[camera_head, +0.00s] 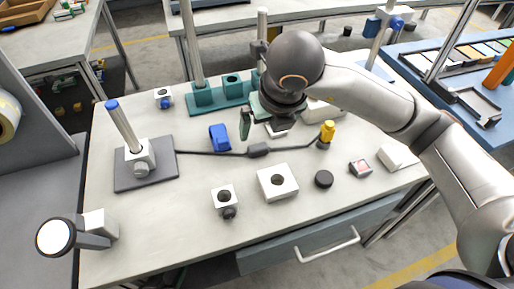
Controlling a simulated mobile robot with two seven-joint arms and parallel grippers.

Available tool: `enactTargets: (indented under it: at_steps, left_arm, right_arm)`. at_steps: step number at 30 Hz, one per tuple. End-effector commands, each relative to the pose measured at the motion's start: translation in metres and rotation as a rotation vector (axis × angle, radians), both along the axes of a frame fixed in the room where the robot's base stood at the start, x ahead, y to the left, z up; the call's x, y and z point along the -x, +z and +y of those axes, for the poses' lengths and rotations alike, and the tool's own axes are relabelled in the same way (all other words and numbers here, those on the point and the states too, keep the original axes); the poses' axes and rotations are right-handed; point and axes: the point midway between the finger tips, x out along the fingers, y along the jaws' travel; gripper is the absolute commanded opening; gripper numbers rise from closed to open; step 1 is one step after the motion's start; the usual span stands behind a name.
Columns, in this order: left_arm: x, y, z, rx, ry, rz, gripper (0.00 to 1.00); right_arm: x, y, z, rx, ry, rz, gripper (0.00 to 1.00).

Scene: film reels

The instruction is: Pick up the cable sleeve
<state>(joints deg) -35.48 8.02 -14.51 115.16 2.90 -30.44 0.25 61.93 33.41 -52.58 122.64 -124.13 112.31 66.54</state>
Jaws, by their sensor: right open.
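A thin black cable (212,153) runs across the light table from the dark base of a post at the left to a yellow-topped plug (327,131). A small dark block on this cable (258,150) looks like the cable sleeve. It lies on the table in the middle. My right gripper (263,128) is open, behind and above the dark block, and apart from it. My right arm comes in from the right and hides part of the table behind the gripper. My left gripper is not in view.
A blue clip (219,138) lies just left of the dark block. A teal fixture (205,97) stands behind. White blocks (277,182) and a black puck (323,179) lie in front. A post on a dark base (165,165) stands at left.

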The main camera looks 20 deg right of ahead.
Motion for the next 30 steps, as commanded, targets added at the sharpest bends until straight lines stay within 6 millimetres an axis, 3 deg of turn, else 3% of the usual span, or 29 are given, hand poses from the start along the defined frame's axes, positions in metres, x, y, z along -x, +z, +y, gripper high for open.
enactTargets:
  at_steps: [6, 14, 22, 30]
  left_arm:
    - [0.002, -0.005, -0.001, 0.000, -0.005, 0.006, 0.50]
    - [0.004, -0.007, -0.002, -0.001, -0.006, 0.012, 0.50]
    - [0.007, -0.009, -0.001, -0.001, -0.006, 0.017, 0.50]
    - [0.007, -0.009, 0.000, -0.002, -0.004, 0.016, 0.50]
  right_arm:
    - [-0.014, -0.040, 0.000, 0.001, 0.001, 0.007, 0.97]
    - [-0.024, -0.059, 0.001, -0.001, 0.003, 0.005, 0.97]
    - [-0.040, -0.095, 0.001, -0.001, 0.004, 0.007, 0.97]
    - [-0.044, -0.103, 0.001, -0.002, 0.006, 0.003, 0.97]
